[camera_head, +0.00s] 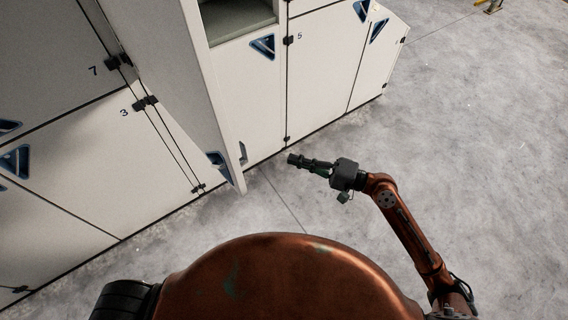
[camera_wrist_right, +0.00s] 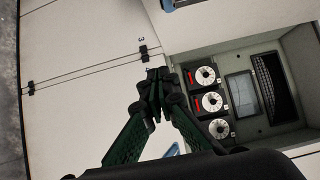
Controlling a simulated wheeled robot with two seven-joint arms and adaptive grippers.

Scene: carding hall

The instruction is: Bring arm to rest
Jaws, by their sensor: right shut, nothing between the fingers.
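My right gripper (camera_head: 293,159) is shut and empty, held out in front of my body above the grey floor. It points left toward the white cabinet (camera_head: 262,110). In the right wrist view its dark green fingers (camera_wrist_right: 154,80) meet at their tips in front of the white panels, with nothing between them. My orange-brown right arm (camera_head: 405,228) is bent and comes in from the lower right. My left gripper is not in view.
A white cabinet door (camera_head: 185,75) stands open, left of the right gripper. A recess in the cabinet (camera_head: 235,22) is open; in the wrist view a grey recess (camera_wrist_right: 225,58) holds dials (camera_wrist_right: 212,102) and a small screen (camera_wrist_right: 240,93). Bare floor (camera_head: 470,160) lies to the right.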

